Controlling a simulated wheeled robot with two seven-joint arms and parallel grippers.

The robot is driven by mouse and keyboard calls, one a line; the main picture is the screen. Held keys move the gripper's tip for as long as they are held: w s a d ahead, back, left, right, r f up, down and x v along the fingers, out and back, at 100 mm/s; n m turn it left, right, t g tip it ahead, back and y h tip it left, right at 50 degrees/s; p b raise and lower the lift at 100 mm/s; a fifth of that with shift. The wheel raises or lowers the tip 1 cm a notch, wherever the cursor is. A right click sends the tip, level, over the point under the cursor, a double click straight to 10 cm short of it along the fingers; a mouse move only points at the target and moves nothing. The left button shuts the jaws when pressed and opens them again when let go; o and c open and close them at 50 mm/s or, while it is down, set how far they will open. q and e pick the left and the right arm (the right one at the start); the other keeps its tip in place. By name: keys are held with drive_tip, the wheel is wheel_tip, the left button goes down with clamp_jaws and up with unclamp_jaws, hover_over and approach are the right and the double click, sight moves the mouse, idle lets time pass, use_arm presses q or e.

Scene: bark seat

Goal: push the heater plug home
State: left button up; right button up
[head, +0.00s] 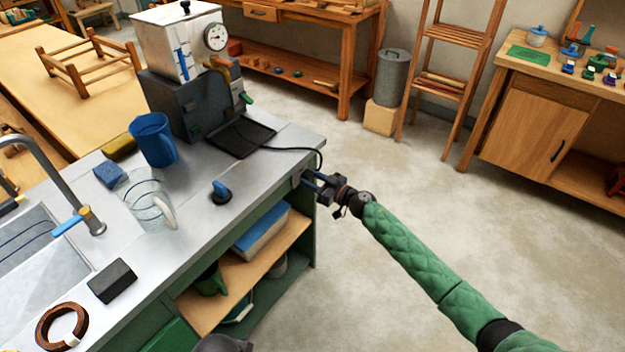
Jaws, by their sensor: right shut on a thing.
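The heater (190,100) stands at the far end of the grey metal counter, a dark box under a white tank with a round gauge. Its black cord (290,149) runs over the counter and bends down at the right end. My right gripper (315,184) is at the counter's end face, just below the top edge, shut on the heater plug. The plug is mostly hidden by the fingers, beside a small grey outlet box (296,178). I cannot tell how deep the plug sits.
On the counter are a blue jug (154,140), a glass pitcher (150,205), a blue-topped knob (221,191), a dark block (112,281) and a brown coil (62,326). A sink lies left. Open shelves (255,255) sit below; the floor at right is clear.

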use_arm(q)
drive_tip(key=shift+r, duration=0.2)
use_arm(e)
drive_tip(key=shift+w+a, duration=0.35)
drive_tip(key=shift+a, duration=0.05)
idle(0.4)
drive_tip(key=o, duration=1.1)
drive_tip(key=shift+c, duration=0.2)
use_arm(q)
drive_tip(key=shift+f, duration=0.15)
wheel_tip(320, 180, down, 8)
drive_tip(key=a, duration=0.2)
use_arm(e)
drive_tip(key=shift+s+d, duration=0.15)
drive_tip(key=shift+d, duration=0.1)
drive_tip(key=v, duration=0.6)
drive_tip(key=shift+a+f+b, duration=0.1)
drive_tip(key=shift+b, duration=0.3)
use_arm(q)
drive_tip(key=shift+g+y, duration=0.3)
drive_tip(key=shift+g, duration=0.1)
drive_tip(key=shift+s+r, duration=0.1)
drive_tip(key=shift+r, duration=2.15)
use_arm(e)
drive_tip(key=shift+s+d, duration=0.4)
drive_tip(key=shift+d, duration=0.15)
